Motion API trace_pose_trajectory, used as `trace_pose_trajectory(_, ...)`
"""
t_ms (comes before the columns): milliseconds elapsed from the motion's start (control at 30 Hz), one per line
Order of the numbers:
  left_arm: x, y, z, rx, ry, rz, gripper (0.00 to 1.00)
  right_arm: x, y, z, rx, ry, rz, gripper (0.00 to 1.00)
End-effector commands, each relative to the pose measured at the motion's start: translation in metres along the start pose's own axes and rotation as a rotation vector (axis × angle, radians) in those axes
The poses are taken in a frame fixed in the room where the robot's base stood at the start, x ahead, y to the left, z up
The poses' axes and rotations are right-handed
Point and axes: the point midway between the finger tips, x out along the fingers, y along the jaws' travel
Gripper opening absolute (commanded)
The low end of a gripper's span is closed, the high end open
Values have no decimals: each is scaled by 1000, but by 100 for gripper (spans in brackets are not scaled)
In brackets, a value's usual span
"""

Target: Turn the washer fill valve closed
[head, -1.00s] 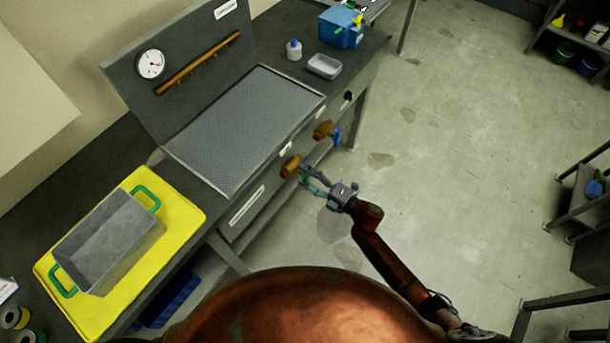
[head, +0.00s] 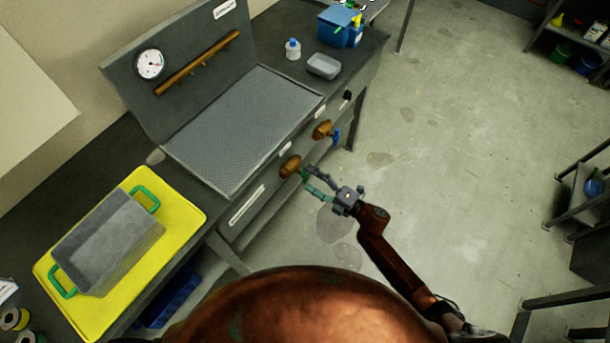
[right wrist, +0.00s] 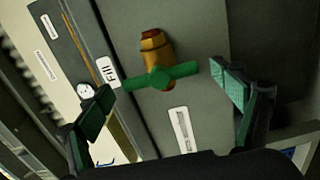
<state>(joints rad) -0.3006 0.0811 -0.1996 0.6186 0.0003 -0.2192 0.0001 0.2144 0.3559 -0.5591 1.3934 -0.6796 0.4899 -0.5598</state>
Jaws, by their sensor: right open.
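The fill valve has a brass body (head: 290,166) on the front of the grey bench. In the right wrist view the brass body (right wrist: 152,45) carries a green bar handle (right wrist: 160,77), which lies nearly level across the picture beside a label reading "Fill" (right wrist: 108,73). My right gripper (head: 309,182) is just in front of this valve. In the right wrist view it is open (right wrist: 165,98), with one finger on each side of the handle and nothing gripped. The handle's left end looks close to the left finger; I cannot tell if they touch. My left gripper is not in view.
A second brass valve (head: 322,130) with a blue handle (head: 336,137) sits farther along the bench front. A grey bin (head: 108,245) stands on a yellow tray (head: 172,213) at left. The floor right of the bench is clear.

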Motion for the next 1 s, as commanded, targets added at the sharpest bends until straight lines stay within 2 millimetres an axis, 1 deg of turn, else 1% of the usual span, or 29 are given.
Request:
trace_pose_trajectory(33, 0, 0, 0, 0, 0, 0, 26, -12, -1, 0, 0, -1, -3, 87)
trace_pose_trajectory(200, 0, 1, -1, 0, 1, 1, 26, -49, -1, 0, 1, -2, -2, 87)
trace_pose_trajectory(300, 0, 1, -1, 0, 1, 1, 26, -67, -1, 0, 0, -1, -2, 87)
trace_pose_trajectory(400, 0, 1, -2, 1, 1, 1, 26, -82, -1, 0, 0, -1, -2, 87)
trace_pose_trajectory(500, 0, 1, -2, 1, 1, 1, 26, -90, 0, 0, 0, 0, -1, 87)
trace_pose_trajectory(600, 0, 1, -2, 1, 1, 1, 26, -95, 0, 0, 1, 0, 0, 87)
trace_pose_trajectory(1000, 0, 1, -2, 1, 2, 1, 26, -96, 0, 0, 1, 0, 0, 87)
